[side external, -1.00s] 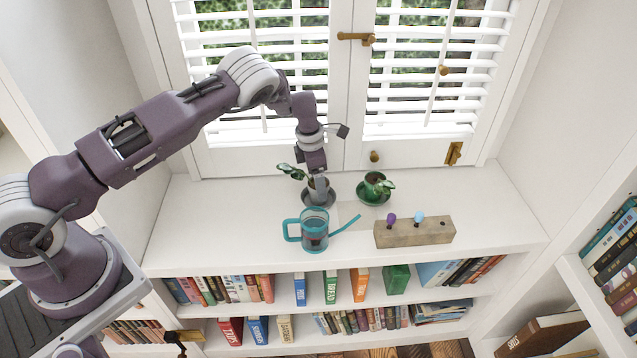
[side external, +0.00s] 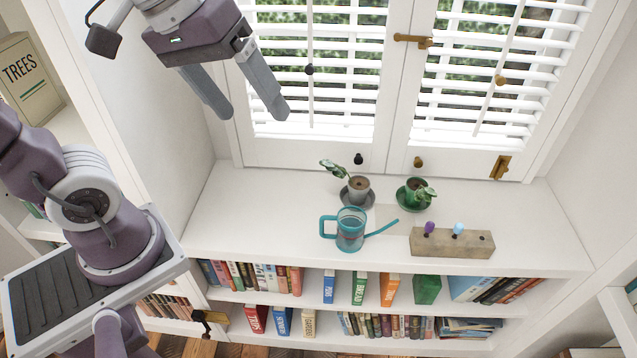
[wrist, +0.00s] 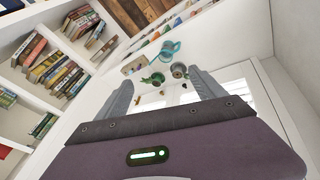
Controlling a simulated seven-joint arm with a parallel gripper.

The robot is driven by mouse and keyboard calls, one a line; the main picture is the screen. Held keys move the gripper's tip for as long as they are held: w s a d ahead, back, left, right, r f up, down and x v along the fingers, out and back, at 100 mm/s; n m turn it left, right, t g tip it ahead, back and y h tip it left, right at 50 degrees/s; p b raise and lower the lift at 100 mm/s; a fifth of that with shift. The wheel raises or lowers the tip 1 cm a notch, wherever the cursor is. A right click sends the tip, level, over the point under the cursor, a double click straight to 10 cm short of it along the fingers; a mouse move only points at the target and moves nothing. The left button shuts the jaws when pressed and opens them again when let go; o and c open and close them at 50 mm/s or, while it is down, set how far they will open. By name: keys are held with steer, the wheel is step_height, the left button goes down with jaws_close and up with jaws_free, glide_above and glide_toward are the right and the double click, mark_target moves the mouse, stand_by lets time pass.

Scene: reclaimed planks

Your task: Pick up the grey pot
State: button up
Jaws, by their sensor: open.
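The grey pot (side external: 359,189) stands upright on a dark grey saucer (side external: 368,203) on the white shelf top, with a leafy plant leaning left out of it. In the wrist view the grey pot (wrist: 179,71) is small and far off, between the fingers. My gripper (side external: 250,110) is high at the upper left in the side view, well away from the pot. Its two fingers are apart with nothing between them. The wrist view shows both fingers of my gripper (wrist: 161,82) spread.
A green pot (side external: 414,190) stands right of the grey one. A teal watering can (side external: 350,232) is in front, its spout pointing right. A wooden block (side external: 452,243) with purple and blue items sits front right. Window shutters rise behind. The shelf's left part is clear.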

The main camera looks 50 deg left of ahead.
steer(key=s+a+f+m+t+y, duration=0.1)
steer(key=s+f+m, duration=0.1)
steer(key=s+m, duration=0.2)
steer(key=s, duration=0.3)
steer(key=shift+a+m, duration=0.15)
steer(key=shift+m, duration=0.25)
steer(key=n+g+y, duration=0.1)
steer(key=n+g, duration=0.1)
steer(key=n, duration=0.2)
glide_above(359, 184)
steer(key=s+d, duration=0.2)
steer(key=s, duration=0.4)
step_height(359, 184, down, 18)
steer(key=shift+n+y, duration=0.3)
steer(key=x, duration=1.4)
steer(key=s+x, duration=0.1)
steer(key=x, duration=0.7)
steer(key=shift+d+f, duration=0.3)
steer(key=shift+d, duration=0.05)
steer(key=shift+r, duration=0.1)
jaws_close()
